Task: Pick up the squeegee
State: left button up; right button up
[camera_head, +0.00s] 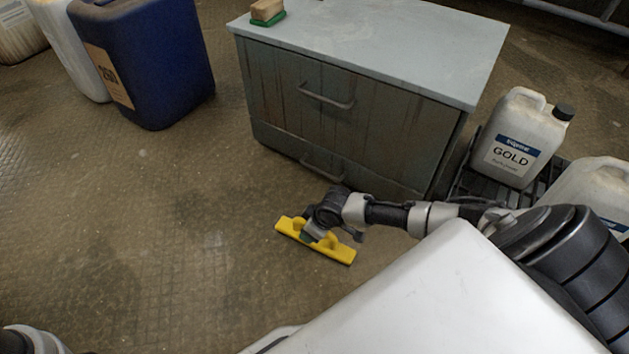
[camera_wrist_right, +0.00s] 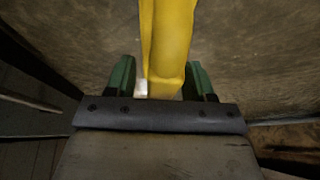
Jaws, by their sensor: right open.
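The yellow squeegee (camera_head: 340,253) is on or just above the floor, in front of the grey cabinet; I cannot tell whether it touches the floor. My right gripper (camera_head: 309,236) is over its middle. In the right wrist view, the squeegee's yellow body (camera_wrist_right: 172,40) runs between the two green fingers of my right gripper (camera_wrist_right: 161,80). The fingers are open, one on each side of it, with a small gap showing on the left. The gripper hides part of the squeegee. My left gripper is not in view.
A grey cabinet (camera_head: 350,115) with a pale top stands behind; a green-bristled brush (camera_head: 267,12) lies on it. White jugs (camera_head: 515,140) stand on a black pallet (camera_head: 475,182) at right. A blue canister (camera_head: 150,65) stands at upper left. The floor at left is clear.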

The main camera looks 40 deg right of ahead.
jog(key=shift+c, duration=0.4)
grip_shut()
jog(key=shift+r, duration=0.15)
